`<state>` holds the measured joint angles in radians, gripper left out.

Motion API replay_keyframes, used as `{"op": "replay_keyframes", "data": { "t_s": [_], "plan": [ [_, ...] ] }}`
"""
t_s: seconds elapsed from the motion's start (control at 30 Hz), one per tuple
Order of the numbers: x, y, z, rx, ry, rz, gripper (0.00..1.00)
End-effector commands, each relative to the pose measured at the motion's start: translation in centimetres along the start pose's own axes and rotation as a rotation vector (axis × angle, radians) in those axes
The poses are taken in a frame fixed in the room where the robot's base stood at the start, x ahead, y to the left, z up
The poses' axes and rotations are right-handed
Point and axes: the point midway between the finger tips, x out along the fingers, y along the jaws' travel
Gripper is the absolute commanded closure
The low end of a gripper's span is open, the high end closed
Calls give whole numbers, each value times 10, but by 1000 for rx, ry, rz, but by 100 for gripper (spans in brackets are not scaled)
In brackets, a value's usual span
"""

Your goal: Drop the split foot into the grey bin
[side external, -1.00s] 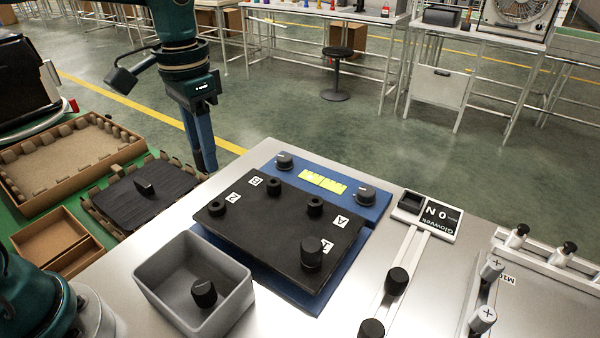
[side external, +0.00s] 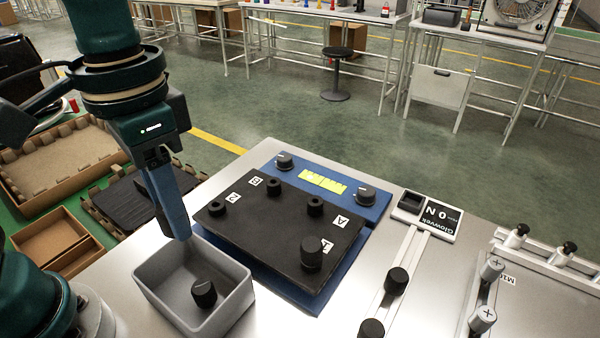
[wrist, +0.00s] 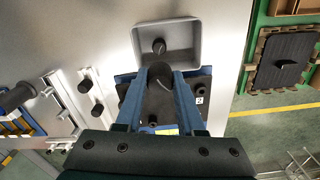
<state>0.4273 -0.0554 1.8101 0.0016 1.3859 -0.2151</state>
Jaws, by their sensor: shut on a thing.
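The grey bin (side external: 163,294) stands on the steel bench at the lower left of the side view, with one black foot (side external: 204,293) inside it. My gripper (side external: 181,237) points down over the bin's back rim, with its fingertips above it. In the wrist view my gripper (wrist: 163,75) is shut on a dark, round foot (wrist: 160,78) held between the blue fingertips, with a thin pale line on it. The held foot is hidden behind the fingers in the side view. The bin (wrist: 190,43) lies just beyond the fingertips in the wrist view.
A black plate (side external: 262,236) with several feet and labels lies on a blue fixture (side external: 283,180), right of the bin. Cardboard trays (side external: 45,240) stand at the left. A rail with black knobs (side external: 396,280) is further right.

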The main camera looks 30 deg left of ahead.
Motion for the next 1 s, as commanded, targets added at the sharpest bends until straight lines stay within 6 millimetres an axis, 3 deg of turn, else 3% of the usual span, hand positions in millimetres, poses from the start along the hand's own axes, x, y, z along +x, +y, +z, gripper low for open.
{"op": "replay_keyframes", "data": {
  "t_s": [0.6,0.97,1.0],
  "plan": [
    [55,1,0,10,-4,-1,100],
    [59,2,0,10,-1,0,100],
    [59,2,0,10,-1,0,55]
  ]
}}
